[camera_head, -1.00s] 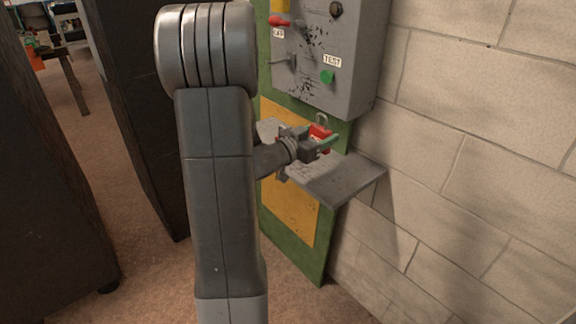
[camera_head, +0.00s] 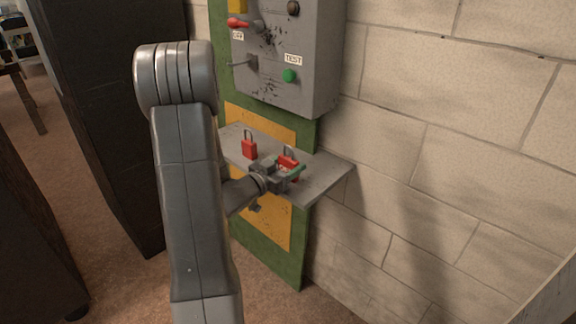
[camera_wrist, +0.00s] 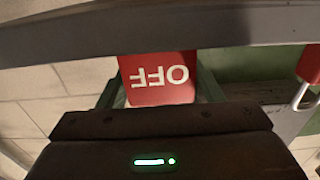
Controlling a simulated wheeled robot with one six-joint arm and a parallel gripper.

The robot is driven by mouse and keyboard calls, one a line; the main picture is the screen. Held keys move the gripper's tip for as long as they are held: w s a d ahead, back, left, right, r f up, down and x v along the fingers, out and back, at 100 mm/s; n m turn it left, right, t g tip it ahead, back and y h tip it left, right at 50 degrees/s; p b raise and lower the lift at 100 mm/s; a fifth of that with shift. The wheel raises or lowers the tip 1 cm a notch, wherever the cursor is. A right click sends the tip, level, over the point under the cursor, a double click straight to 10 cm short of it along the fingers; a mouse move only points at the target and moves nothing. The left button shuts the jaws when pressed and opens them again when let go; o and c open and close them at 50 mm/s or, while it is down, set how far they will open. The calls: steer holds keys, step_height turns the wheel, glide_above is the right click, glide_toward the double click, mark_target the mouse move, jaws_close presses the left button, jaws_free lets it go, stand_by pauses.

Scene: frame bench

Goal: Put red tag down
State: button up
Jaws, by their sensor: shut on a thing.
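The red tag (camera_head: 289,161) shows at my gripper (camera_head: 283,173) in the head view, with a grey loop above it. In the wrist view the red tag (camera_wrist: 158,90) shows white "OFF" lettering upside down, between the green fingers. My gripper is shut on it, over the grey shelf (camera_head: 318,178). The tag's lower part is hidden by the fingers, so I cannot tell whether it touches the shelf.
A red padlock-like piece (camera_head: 249,149) with a grey shackle stands on the shelf, left of my gripper. A block wall (camera_head: 440,130) is to the right.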

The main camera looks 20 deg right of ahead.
steer(key=shift+f, duration=0.15)
steer(key=o, duration=0.5)
steer(key=shift+f, duration=0.1)
steer(key=o, duration=0.5)
steer(key=shift+c, duration=0.2)
steer(key=shift+r, duration=0.35)
steer(key=v, duration=1.2)
steer(key=shift+f, duration=0.15)
